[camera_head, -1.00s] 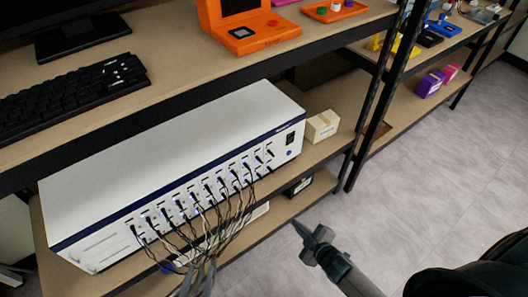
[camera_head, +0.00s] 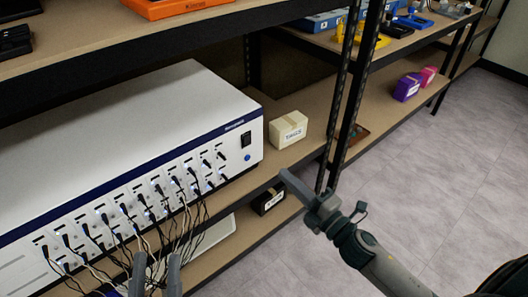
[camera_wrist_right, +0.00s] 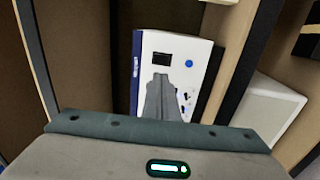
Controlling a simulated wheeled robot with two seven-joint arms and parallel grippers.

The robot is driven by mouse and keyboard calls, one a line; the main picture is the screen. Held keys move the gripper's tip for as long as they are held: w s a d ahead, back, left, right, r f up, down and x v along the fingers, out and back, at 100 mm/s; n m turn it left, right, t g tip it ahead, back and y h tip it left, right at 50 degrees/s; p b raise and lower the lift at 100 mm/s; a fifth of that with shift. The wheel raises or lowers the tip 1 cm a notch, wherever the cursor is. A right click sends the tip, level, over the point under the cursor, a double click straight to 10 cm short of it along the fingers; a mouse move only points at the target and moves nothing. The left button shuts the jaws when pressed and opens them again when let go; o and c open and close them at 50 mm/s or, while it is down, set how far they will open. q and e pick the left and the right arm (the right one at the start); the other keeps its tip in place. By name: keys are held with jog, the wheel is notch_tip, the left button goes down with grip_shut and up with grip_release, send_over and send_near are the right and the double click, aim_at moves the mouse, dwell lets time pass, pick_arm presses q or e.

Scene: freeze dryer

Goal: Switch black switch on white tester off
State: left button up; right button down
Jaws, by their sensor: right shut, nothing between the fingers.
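The white tester (camera_head: 150,115) is a long box with a dark blue stripe on the middle shelf. Its black switch (camera_head: 246,139) is on the right end of the front face, above a small blue button (camera_head: 248,157). The right wrist view shows the tester (camera_wrist_right: 146,75), the black switch (camera_wrist_right: 161,59) and the blue button (camera_wrist_right: 189,63). My right gripper (camera_head: 288,178) is shut and empty, in front of the shelf, right of and below the switch. Its fingertips (camera_wrist_right: 162,78) appear just below the switch in the wrist view. My left gripper (camera_head: 154,262) is open at the bottom edge, before the cables.
Several black cables (camera_head: 150,217) hang from the tester's front. A dark shelf post (camera_head: 345,90) stands further right. The floor (camera_head: 440,180) is clear.

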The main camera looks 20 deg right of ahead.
pick_arm(q)
jog(key=shift+s+r, duration=0.15)
jog(key=shift+r, duration=0.1)
pick_arm(e)
jog(key=shift+r, duration=0.25)
jog(key=shift+w, duration=0.1)
send_near(248, 138)
jog(key=x, duration=0.4)
jog(key=shift+w+f, duration=0.1)
jog(key=shift+w+a+b, duration=0.25)
jog(key=shift+w+b, duration=0.05)
jog(key=shift+w, duration=0.4)
pick_arm(q)
jog(key=shift+w+a+r+t, duration=0.15)
jog(key=shift+a+r+t, duration=0.15)
jog(key=shift+r, duration=0.2)
jog(key=shift+w+a+r+t, duration=0.1)
jog(key=shift+a+r+t, duration=0.15)
jog(key=shift+r, duration=0.25)
pick_arm(e)
jog(key=shift+w+a, duration=0.15)
jog(key=shift+w, duration=0.2)
pick_arm(q)
jog(key=shift+d+f, duration=0.1)
